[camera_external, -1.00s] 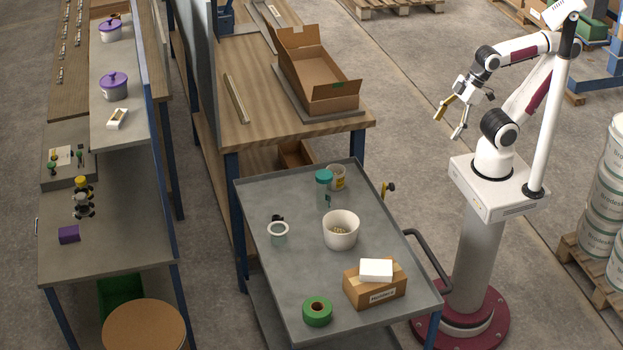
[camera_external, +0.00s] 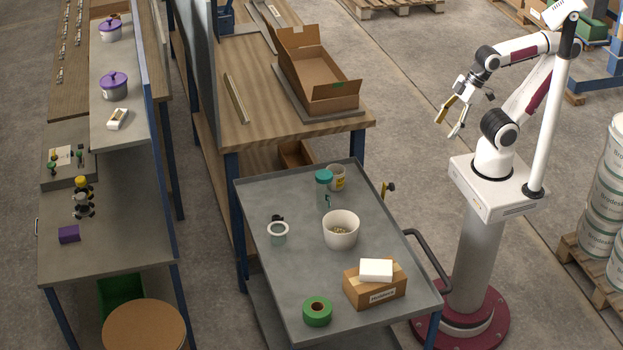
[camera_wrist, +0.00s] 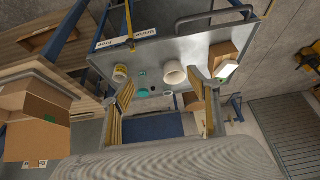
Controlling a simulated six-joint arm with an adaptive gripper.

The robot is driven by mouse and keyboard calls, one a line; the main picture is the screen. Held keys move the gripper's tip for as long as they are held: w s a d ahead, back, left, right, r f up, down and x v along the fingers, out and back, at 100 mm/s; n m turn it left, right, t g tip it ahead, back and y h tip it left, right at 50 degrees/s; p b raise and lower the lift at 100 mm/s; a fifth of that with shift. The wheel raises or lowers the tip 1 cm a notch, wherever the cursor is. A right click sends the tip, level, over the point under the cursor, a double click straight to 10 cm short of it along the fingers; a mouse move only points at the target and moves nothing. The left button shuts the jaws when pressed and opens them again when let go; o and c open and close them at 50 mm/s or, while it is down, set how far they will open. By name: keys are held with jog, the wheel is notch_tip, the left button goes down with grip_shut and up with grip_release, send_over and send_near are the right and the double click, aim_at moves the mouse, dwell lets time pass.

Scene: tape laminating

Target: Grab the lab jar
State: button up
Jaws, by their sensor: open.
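A clear jar with a teal lid (camera_external: 324,190) stands upright near the back of the grey cart top (camera_external: 262,200); I take it as the lab jar. Its teal lid (camera_wrist: 143,92) shows in the wrist view, between my fingers in the picture but well away from them. My gripper (camera_external: 447,126) is open and empty, in the air to the right of the cart and above it. Its two fingers (camera_wrist: 162,82) stand wide apart in the wrist view. Nothing touches the jar from my side.
A white-labelled cup (camera_external: 337,177) stands close behind the jar, and a white bowl (camera_external: 340,231) in front. A round white-rimmed piece (camera_external: 278,230), green tape roll (camera_external: 317,311) and cardboard box (camera_external: 375,290) share the cart. A wooden bench (camera_external: 250,130) adjoins behind.

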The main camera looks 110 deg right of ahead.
jog(key=shift+w, duration=0.1)
jog(key=w+d+f+n+t+h, duration=0.1)
jog(key=w+d+t, duration=0.1)
jog(key=w+d, duration=0.65)
jog(key=w+d+n+t, duration=0.15)
jog(key=w+d, duration=0.25)
jog(key=w, duration=1)
jog(key=w+d+f+n+t+h, duration=0.1)
jog(key=w+d+t, duration=0.35)
jog(key=w, duration=0.75)
jog(key=w+d+f+n+y, duration=0.1)
jog(key=w+d+f+y, duration=0.1)
jog(key=f, duration=0.3)
jog(key=w+d+f+n+y, duration=0.2)
jog(key=w+f+y, duration=0.1)
jog(key=f, duration=0.2)
jog(key=s+a+f+t+y, duration=0.1)
jog(key=s+a+f+y, duration=0.2)
jog(key=s+f+y, duration=0.3)
notch_tip(320, 180, down, 4)
jog(key=shift+s+f+t, duration=0.25)
jog(key=shift+s+t, duration=0.15)
jog(key=shift+s, duration=0.6)
jog(key=shift+a, duration=0.1)
